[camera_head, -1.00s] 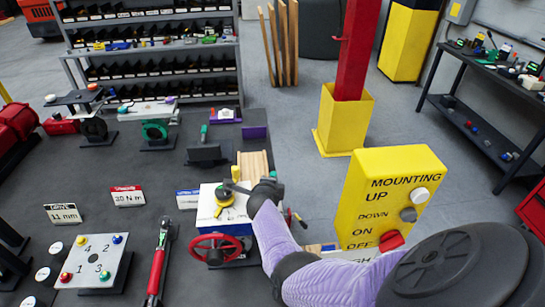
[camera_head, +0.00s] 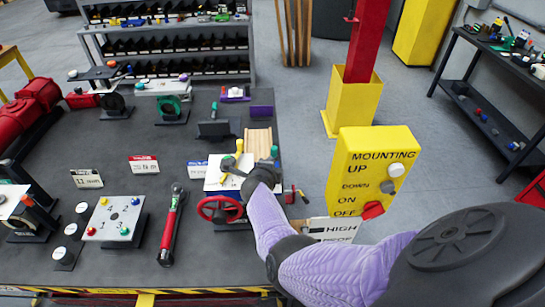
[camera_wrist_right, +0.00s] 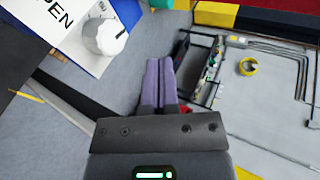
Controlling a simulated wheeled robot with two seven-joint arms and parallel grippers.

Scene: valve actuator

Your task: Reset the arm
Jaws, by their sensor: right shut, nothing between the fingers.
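The valve actuator, a white and blue box (camera_head: 213,186), stands at the right side of the dark bench. It has a red handwheel (camera_head: 219,210) in front and a yellow knob (camera_head: 239,146) above. My right arm, with a purple sleeve, reaches in from the lower right. My right gripper (camera_head: 250,178) is at the actuator's right side and partly covers it; contact cannot be told. In the right wrist view, its fingers (camera_wrist_right: 160,82) are shut and empty, beside a white knob (camera_wrist_right: 105,36) on a lettered panel. My left gripper is not in view.
A yellow control box (camera_head: 365,165) marked MOUNTING, UP, DOWN, ON and OFF stands right of my forearm. A red post in a yellow base (camera_head: 350,108) is behind. A red-handled wrench (camera_head: 172,225) and a button panel (camera_head: 113,220) lie left on the bench.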

